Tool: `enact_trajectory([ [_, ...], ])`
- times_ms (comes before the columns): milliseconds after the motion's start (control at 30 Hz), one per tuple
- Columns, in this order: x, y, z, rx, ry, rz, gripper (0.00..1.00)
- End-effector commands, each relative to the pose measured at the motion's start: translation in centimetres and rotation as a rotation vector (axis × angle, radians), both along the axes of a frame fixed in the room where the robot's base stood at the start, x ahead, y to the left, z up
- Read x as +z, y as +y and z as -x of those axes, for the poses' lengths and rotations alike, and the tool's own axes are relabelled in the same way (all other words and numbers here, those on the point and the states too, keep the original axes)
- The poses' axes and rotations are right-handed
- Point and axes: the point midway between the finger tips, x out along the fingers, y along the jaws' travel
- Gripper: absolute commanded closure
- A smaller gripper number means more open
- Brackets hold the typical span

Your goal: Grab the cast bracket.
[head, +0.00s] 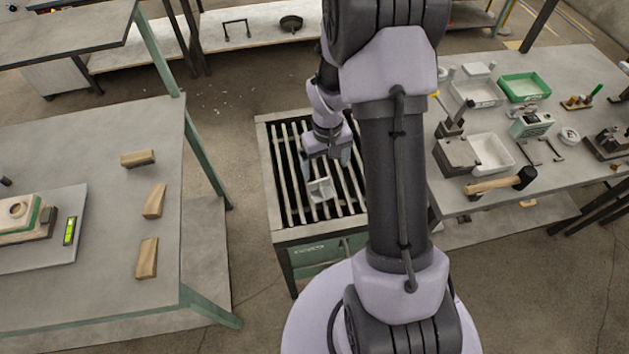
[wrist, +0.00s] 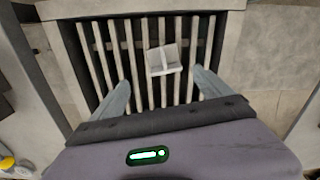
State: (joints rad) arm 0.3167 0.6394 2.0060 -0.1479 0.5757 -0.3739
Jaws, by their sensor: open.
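The cast bracket (head: 320,188) is a small light grey angled piece. It lies on the bars of a slatted grate (head: 264,150) in the middle of the head view. In the wrist view the bracket (wrist: 163,59) sits beyond my fingertips, roughly centred between them. My gripper (head: 328,160) is above the grate, just behind the bracket in the head view. In the wrist view my gripper (wrist: 162,82) has its two fingers spread wide with nothing between them. The bracket looks apart from both fingers.
A left bench (head: 90,130) holds several wooden blocks (head: 154,200) and a scale-like plate. A right bench (head: 450,200) carries a hammer (head: 500,183), a green tray (head: 523,87), white trays and small tools. The grate has a raised frame around its bars.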

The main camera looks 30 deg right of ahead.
Motion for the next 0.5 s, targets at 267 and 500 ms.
enact_trajectory([
  [267,-5.2,0.1,0.0,0.000,0.001,0.000,0.11],
  [500,-9.0,0.8,-0.3,0.000,0.001,-0.001,0.11],
])
